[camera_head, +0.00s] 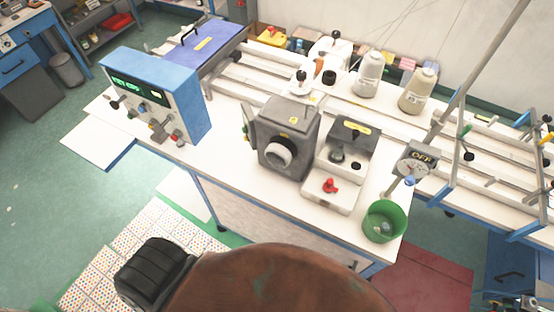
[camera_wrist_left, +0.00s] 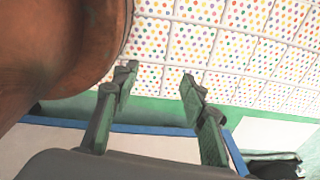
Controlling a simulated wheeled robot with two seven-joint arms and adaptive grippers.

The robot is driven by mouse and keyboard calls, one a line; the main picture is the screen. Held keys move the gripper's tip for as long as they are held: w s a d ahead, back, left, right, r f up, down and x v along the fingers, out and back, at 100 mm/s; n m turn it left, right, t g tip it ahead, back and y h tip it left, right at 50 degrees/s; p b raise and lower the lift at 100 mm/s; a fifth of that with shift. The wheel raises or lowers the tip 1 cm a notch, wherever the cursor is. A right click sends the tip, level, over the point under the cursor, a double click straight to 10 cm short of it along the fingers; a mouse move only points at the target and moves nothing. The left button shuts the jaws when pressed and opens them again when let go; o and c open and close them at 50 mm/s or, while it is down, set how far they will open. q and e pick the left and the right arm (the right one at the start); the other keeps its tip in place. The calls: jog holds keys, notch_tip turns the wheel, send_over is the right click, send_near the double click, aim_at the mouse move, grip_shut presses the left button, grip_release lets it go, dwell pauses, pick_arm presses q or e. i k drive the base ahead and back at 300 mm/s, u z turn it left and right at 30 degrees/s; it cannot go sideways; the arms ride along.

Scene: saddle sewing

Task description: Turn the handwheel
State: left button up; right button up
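A grey box-shaped machine head (camera_head: 287,137) stands on the white bench in the head view. A round pale wheel (camera_head: 278,154), which looks like the handwheel, is on its front face. My left gripper (camera_wrist_left: 158,82) shows in the left wrist view with its two fingers apart and nothing between them. Beside it at the upper left is a large brown rounded thing, and the wheel is not in that view. I cannot make out the left gripper in the head view. My right gripper is in neither view.
A large brown rounded thing (camera_head: 275,282) fills the bottom of the head view, with a black ribbed block (camera_head: 152,274) beside it. A blue control box (camera_head: 158,98) stands left of the machine head.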

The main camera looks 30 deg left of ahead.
aim_at(278, 155)
jog(key=z, duration=2.3)
jog(key=k, duration=1.5)
jog(key=u, duration=2.3)
jog(key=i, duration=0.5)
